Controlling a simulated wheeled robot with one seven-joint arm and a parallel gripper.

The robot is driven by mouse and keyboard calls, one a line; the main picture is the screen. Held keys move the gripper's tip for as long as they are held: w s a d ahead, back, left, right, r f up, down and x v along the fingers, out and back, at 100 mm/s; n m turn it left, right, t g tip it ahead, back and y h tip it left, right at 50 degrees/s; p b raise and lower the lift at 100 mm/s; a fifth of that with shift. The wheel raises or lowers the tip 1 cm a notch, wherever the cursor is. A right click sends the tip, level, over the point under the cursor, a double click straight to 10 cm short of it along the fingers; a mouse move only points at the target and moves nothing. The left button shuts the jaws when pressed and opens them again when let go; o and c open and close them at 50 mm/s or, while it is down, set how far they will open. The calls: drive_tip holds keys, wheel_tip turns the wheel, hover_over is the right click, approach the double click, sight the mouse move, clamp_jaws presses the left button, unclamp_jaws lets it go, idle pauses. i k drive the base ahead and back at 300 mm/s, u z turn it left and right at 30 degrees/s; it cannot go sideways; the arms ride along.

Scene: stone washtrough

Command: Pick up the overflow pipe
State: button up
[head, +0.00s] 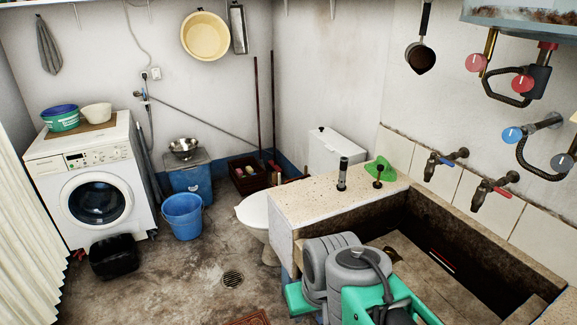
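The overflow pipe appears to be the short grey upright tube with a dark top (342,174). It stands on the pale speckled stone ledge (300,203) at the left end of the washtrough. A small dark stemmed piece (378,176), perhaps a plug, stands to its right on the ledge. My grey and green arm links show at the bottom centre, in front of the trough and apart from the tube. I cannot make out my gripper's fingers; nothing touches the tube.
A green object (381,168) lies behind the stemmed piece. The deep trough (430,225) opens to the right, with taps (445,160) on the wall above. A toilet (255,212) stands left of the ledge. A blue bucket (183,218) stands on the floor; the floor centre is mostly clear.

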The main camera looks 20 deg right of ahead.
sight(341, 186)
drive_tip(key=u, duration=0.35)
drive_tip(key=i, duration=3)
drive_tip(key=z, duration=0.4)
